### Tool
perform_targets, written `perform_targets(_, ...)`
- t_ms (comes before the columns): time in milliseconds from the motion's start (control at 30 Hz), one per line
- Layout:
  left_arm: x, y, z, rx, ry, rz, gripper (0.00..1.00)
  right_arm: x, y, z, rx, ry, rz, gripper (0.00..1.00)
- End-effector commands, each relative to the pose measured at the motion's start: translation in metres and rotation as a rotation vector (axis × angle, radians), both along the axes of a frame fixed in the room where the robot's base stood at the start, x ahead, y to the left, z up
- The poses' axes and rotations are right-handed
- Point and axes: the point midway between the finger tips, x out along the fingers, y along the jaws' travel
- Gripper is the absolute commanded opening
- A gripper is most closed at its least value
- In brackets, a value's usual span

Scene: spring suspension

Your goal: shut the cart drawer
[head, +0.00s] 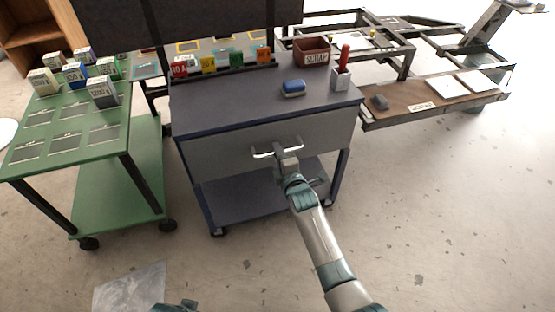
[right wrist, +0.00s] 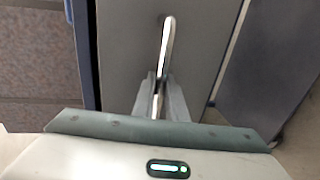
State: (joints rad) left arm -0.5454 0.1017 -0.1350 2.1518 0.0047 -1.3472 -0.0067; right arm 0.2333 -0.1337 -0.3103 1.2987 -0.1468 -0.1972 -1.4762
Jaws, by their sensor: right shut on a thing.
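The blue-grey cart (head: 250,100) stands in the middle of the head view. Its grey drawer front (head: 325,132) faces me, just under the cart top. No open drawer interior shows, and I cannot tell whether a small gap remains. A pale bar handle (head: 262,155) is on the drawer front. My right gripper (head: 287,152) is shut on the handle. In the right wrist view the fingers (right wrist: 160,95) close around the handle (right wrist: 167,45), against the grey drawer front (right wrist: 200,40). My left gripper is not in view.
On the cart top are a blue sponge-like block (head: 293,88), a red scrap bin (head: 312,50), and a white holder (head: 341,79) with a red-handled item. A green cart (head: 140,150) with several boxes stands at left. A low frame (head: 430,100) is at right. The front floor is largely clear.

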Motion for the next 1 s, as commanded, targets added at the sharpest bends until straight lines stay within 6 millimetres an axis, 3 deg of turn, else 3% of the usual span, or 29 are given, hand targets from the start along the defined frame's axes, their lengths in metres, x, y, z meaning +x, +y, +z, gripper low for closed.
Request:
perform_targets(267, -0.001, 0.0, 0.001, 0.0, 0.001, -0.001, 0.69, 0.003, 0.0, 0.002, 0.0, -0.001, -0.001, 0.0)
perform_targets(300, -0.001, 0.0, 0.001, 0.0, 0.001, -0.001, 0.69, 0.003, 0.0, 0.002, 0.0, -0.002, -0.001, 0.15)
perform_targets(367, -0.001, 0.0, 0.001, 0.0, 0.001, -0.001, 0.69, 0.003, 0.0, 0.002, 0.0, -0.002, -0.001, 0.29)
perform_targets(400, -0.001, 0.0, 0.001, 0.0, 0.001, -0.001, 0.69, 0.003, 0.0, 0.002, 0.0, -0.002, -0.001, 0.31)
perform_targets(1000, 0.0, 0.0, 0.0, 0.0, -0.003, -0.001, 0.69, -0.007, -0.004, 0.004, -0.002, -0.002, -0.001, 0.31)
